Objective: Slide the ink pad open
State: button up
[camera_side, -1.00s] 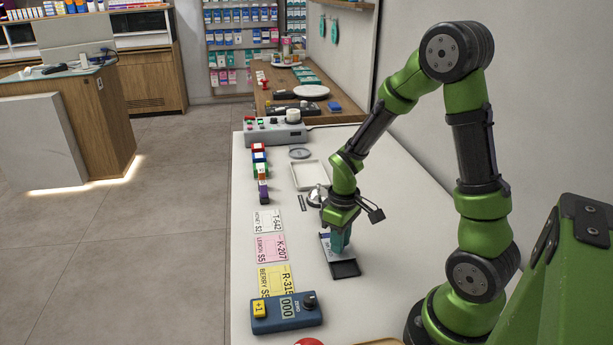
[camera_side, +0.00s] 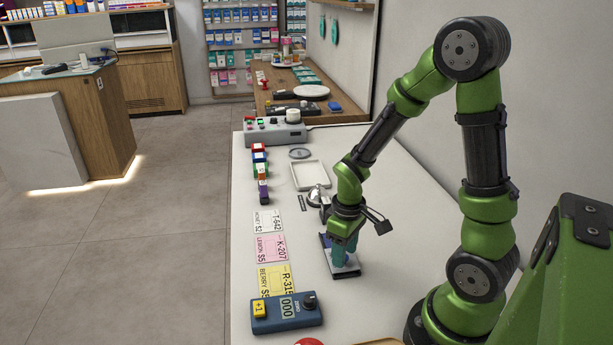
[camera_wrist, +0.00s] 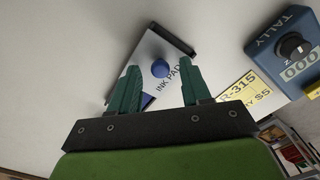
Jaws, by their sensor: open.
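The ink pad (camera_side: 345,272) lies on the white counter, a flat dark case with a pale sliding lid. In the wrist view its lid (camera_wrist: 147,50) reads "INK PAD" and carries a round blue knob (camera_wrist: 160,68). The lid sits over the near part of the case in the side view. A blue-purple patch (camera_wrist: 147,100) shows past the lid's edge, partly hidden by a finger. My gripper (camera_side: 341,258) is low over the lid. Its teal fingers are open, one on each side of the knob in the wrist view; I cannot tell whether either touches it.
A blue tally counter (camera_side: 286,314) stands near the front edge, with yellow (camera_side: 274,280), pink (camera_side: 270,248) and white (camera_side: 267,221) cards behind it. A white tray (camera_side: 309,175) and a silver domed object (camera_side: 317,196) lie farther back. Bare counter lies to the pad's right.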

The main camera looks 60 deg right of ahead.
notch_tip(320, 180, up, 17)
dwell(0.4)
jog(key=shift+f, duration=0.1)
jog(key=s+a+r+m+t+y, duration=0.2)
jog(key=s+a+r+m+t, duration=0.1)
jog(key=a+t, duration=0.4)
jog(key=a+r+m, duration=0.1)
jog(key=a, duration=0.2)
jog(key=shift+r, duration=0.4)
